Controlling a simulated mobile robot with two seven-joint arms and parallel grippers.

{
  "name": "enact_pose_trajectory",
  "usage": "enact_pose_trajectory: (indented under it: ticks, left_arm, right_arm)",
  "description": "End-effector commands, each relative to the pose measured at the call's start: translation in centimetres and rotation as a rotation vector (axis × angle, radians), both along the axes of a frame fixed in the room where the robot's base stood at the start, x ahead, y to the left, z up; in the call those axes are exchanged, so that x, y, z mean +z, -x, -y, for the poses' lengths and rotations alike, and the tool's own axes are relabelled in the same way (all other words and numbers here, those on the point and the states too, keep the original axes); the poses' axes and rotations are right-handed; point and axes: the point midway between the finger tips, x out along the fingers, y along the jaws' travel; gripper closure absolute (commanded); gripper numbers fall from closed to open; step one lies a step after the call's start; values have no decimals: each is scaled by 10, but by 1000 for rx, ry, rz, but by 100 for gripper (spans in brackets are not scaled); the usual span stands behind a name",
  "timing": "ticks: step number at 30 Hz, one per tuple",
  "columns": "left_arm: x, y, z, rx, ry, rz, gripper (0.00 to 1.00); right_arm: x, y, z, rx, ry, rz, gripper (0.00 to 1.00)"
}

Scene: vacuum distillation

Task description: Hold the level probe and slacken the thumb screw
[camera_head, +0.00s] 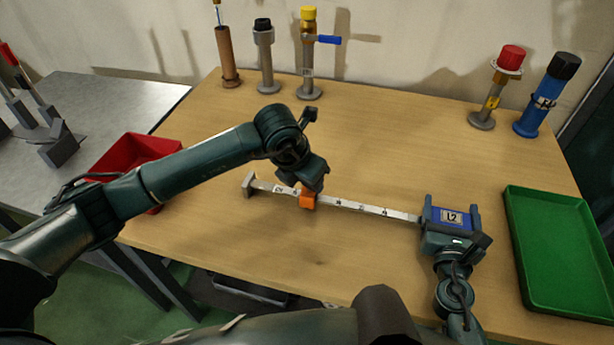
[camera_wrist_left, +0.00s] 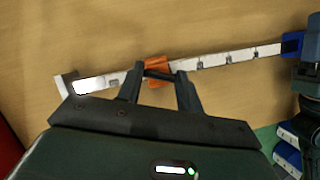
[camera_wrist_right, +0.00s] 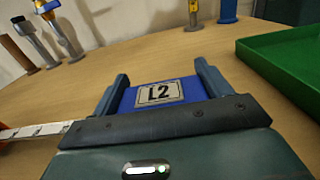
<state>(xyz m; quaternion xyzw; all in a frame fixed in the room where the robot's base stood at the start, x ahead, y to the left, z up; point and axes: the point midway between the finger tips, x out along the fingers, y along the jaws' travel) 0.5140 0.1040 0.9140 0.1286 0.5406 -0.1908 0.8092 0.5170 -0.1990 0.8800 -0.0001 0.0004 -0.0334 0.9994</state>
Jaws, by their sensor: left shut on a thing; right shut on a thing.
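The level probe is a long pale marked bar (camera_head: 362,207) lying across the table, with a blue end block labelled L2 (camera_head: 452,217) at its right and a grey foot (camera_head: 249,185) at its left. My right gripper (camera_head: 450,214) is shut on the blue block, one finger on each side; its label faces up in the right wrist view (camera_wrist_right: 158,93). An orange piece (camera_head: 308,198), seemingly the thumb screw, sits around the bar. My left gripper (camera_head: 313,180) is above it and shut on it; its fingertips meet the orange piece in the left wrist view (camera_wrist_left: 158,68).
A green tray (camera_head: 560,250) lies close to the right of my right gripper. A red bin (camera_head: 135,152) is at the left. Several upright instruments, including a yellow-topped one (camera_head: 309,55) and a blue cylinder (camera_head: 546,95), stand along the back edge.

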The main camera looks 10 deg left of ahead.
Motion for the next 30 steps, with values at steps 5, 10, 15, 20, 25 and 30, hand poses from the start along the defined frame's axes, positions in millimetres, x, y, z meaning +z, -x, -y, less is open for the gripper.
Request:
enact_pose_trajectory:
  ticks: [5, 10, 15, 20, 25, 30]
  left_arm:
    - [0, 1, 2, 146, 2, -1, 87]
    - [0, 1, 3, 263, 2, 0, 87]
    - [0, 1, 3, 344, 3, -1, 87]
    - [0, 1, 3, 390, 3, -1, 87]
    - [0, 1, 3, 411, 3, -1, 87]
    - [0, 1, 3, 415, 3, -1, 87]
  right_arm:
    - [0, 0, 0, 0, 2, 0, 68]
    - [0, 0, 0, 0, 2, 0, 68]
    - [0, 0, 0, 0, 2, 0, 68]
    - [0, 0, 0, 0, 2, 0, 68]
    - [0, 0, 0, 0, 1, 0, 68]
    - [0, 0, 0, 0, 1, 0, 68]
